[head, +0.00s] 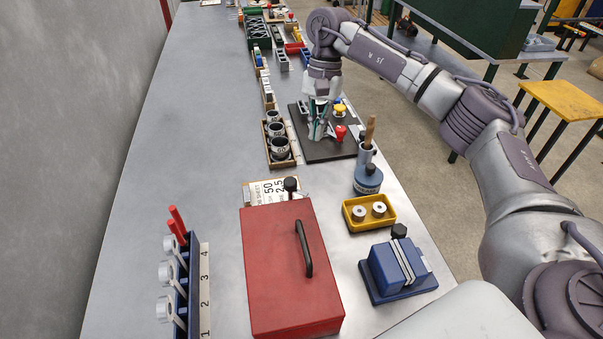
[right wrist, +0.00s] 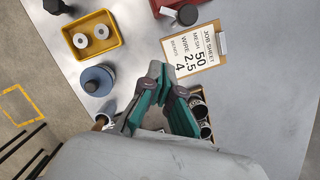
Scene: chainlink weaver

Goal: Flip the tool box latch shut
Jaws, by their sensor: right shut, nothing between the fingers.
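The red tool box (head: 285,265) stands in the front middle of the bench with its lid down and a black handle on top. A black knob (head: 290,185) stands up at the box's far edge; it may be the latch, but I cannot tell its position for sure. In the right wrist view the knob (right wrist: 187,15) shows beside a corner of the red box (right wrist: 167,4). My right gripper (head: 317,137) is shut and empty, above the dark board beyond the box. Its teal fingers (right wrist: 157,70) meet at the tips. My left gripper is not in view.
A job sheet clipboard (head: 262,192) lies just beyond the box. A yellow tray (head: 348,217), a blue vise (head: 398,270) and a blue round holder (head: 368,182) stand to its right. A tool rack (head: 185,290) is at left.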

